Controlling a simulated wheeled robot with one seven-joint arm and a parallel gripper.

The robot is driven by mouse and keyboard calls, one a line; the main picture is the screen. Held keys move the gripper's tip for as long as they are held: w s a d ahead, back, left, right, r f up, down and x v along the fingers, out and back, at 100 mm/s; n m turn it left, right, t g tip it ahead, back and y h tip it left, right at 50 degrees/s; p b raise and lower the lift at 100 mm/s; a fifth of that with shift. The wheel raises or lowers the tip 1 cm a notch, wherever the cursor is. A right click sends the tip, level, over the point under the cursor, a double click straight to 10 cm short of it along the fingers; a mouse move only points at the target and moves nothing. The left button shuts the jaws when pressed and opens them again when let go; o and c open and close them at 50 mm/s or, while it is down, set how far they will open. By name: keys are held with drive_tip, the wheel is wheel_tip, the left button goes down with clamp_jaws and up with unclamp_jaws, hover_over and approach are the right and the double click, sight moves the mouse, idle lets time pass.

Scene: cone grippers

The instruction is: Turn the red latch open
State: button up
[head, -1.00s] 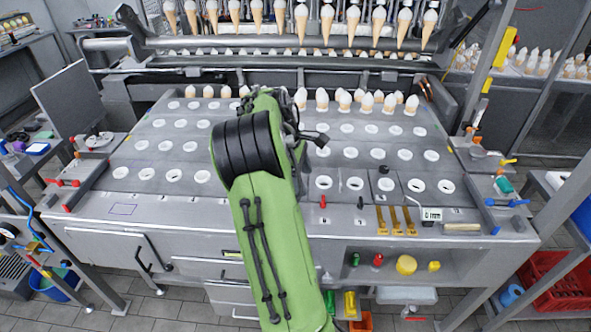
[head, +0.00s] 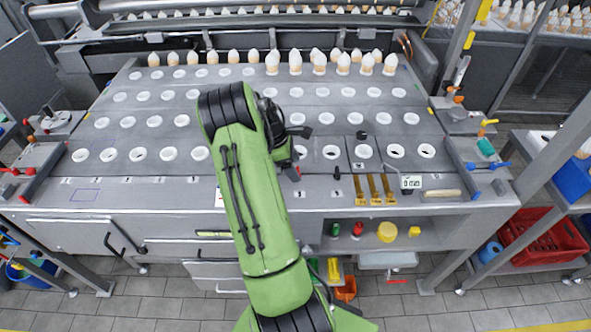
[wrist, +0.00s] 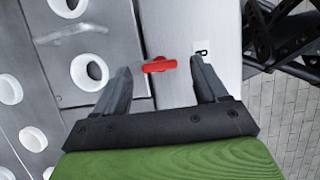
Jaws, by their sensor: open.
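The red latch (wrist: 160,65) is a small red handle on the grey metal table front, lying roughly crosswise between my fingertips in the wrist view. My gripper (wrist: 160,67) is open, with one dark finger to each side of the latch. Gaps show between the latch and both fingers; I cannot tell the height of the fingers above it.
The metal table (head: 130,193) has rows of round white-rimmed holes. Brass clips (head: 375,189) and a small display (head: 411,182) sit right of my arm. Cones stand along the back. A dark cable or frame (wrist: 285,40) is at the right in the wrist view.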

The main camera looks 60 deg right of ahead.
drive_tip(key=shift+x, duration=1)
drive_tip(key=c, duration=1.1)
drive_tip(key=shift+o, duration=0.2)
